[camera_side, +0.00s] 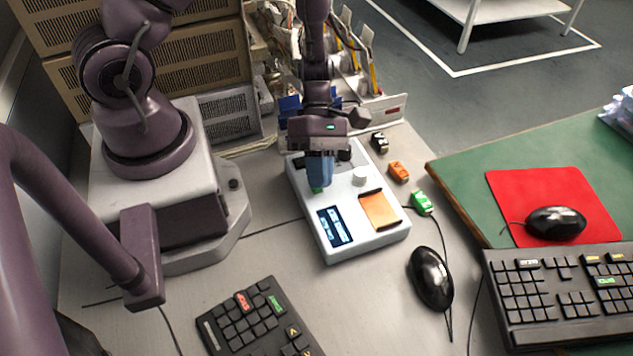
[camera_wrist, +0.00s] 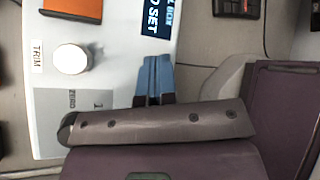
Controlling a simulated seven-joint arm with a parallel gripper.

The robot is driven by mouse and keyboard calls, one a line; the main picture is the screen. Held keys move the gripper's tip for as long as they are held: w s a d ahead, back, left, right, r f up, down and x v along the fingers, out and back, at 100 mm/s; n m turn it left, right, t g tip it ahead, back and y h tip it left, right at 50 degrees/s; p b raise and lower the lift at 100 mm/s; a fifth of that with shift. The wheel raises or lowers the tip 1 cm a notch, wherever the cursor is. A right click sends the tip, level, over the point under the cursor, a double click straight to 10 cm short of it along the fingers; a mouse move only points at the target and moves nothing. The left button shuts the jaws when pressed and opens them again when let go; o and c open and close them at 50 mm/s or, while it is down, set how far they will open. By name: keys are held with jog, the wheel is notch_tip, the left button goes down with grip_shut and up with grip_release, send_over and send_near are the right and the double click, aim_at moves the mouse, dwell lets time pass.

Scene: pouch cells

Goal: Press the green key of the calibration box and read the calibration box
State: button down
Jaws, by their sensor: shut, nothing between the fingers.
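The calibration box (camera_side: 345,247) is a pale case on the bench, with a dark display (camera_side: 335,226), a white knob and an orange pad. A sliver of the green key (camera_side: 316,190) shows at my fingertips; the rest is hidden. My gripper (camera_side: 320,183) points down over the key, its blue fingers shut and empty; I cannot tell whether they touch it. In the wrist view the blue fingers (camera_wrist: 154,62) hide the key. There the display (camera_wrist: 158,16) is cut off, with "BOX" and "SET" partly readable; its side-view text is too small.
The white knob (camera_wrist: 71,59) is marked TRIM. Small black, orange (camera_side: 399,171) and green (camera_side: 422,203) items lie right of the box. A black mouse (camera_side: 431,278) and keypad (camera_side: 258,320) lie in front. A rack of pouches (camera_side: 375,105) stands behind.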

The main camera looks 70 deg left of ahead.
jog(key=shift+r, duration=0.1)
dwell(0.3)
jog(key=shift+r, duration=0.75)
jog(key=shift+r, duration=2.5)
